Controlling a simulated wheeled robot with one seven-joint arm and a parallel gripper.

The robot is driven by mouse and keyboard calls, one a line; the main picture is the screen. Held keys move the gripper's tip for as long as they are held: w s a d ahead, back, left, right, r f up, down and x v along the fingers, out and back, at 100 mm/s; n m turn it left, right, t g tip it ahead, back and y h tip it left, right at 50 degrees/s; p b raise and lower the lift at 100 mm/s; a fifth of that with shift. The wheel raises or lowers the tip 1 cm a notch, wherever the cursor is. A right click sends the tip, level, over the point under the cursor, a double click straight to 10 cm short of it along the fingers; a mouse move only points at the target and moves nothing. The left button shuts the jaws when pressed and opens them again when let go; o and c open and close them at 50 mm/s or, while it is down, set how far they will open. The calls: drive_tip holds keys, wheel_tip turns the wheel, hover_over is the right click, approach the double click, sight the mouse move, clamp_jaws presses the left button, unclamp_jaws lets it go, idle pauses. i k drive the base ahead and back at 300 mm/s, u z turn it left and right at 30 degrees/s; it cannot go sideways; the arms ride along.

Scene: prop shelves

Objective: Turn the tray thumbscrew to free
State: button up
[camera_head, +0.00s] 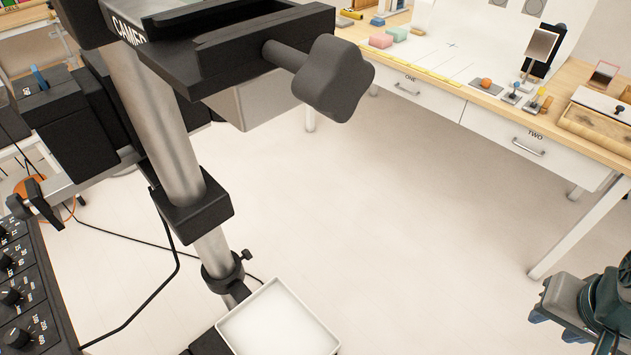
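A large dark lobed thumbscrew (335,78) sticks out to the right on a short shaft from a black tray (250,48) at the top of the picture. The tray is on an upright metal post (160,120) and bears lettering that starts "CAMER"; the rest is cut off. Whether the thumbscrew is tight or loose cannot be told. Part of my arm shows at the lower right edge, well apart from the thumbscrew. No gripper fingers can be made out.
A shallow white tray (278,322) sits low near the post's foot. A black panel with knobs (28,300) is at the lower left, with cables beside it. A workbench (455,100) with drawers runs along the upper right. Open pale floor (400,210) lies between.

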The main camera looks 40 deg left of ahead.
sight(246, 254)
drive_tip(key=i, duration=1.45)
drive_tip(key=u, duration=4.1)
drive_tip(key=k, duration=0.25)
drive_tip(key=z, duration=0.65)
drive_tip(key=i, duration=0.5)
drive_tip(key=u, duration=0.35)
